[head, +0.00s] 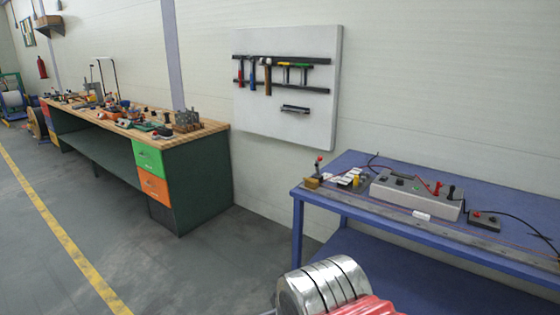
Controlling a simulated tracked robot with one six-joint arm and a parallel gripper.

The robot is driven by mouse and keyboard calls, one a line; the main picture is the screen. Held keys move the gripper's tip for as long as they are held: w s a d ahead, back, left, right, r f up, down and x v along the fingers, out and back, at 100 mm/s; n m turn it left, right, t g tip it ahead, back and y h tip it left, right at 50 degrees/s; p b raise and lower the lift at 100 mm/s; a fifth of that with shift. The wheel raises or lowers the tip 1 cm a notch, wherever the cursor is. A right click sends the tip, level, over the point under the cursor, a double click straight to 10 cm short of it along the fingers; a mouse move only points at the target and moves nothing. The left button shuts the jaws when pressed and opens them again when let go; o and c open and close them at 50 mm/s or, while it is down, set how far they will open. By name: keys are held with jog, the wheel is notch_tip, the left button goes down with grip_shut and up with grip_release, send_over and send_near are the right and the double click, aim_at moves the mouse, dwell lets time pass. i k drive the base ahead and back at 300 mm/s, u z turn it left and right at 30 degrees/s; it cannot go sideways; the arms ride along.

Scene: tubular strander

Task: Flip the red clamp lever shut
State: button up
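On the blue table (335,171) at the right, a grey box (415,194) carries an upright red lever-like piece (437,188) and a black one (450,193) at its right end. Another upright piece with a red knob (319,160) stands at the table's left end. A small dark box with a red spot (483,220) lies right of the grey box. These are too small to tell which is the clamp lever or whether it is open or shut. My gripper is not in view.
A long wooden-topped workbench (215,127) with many small tools runs along the wall at the left. A white tool board (286,122) hangs between bench and table. Thin cables lie across the blue table. Grey floor is clear by the yellow line (60,233).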

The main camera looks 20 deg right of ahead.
aim_at(320, 159)
jog(key=i, duration=5.45)
jog(key=z, duration=0.3)
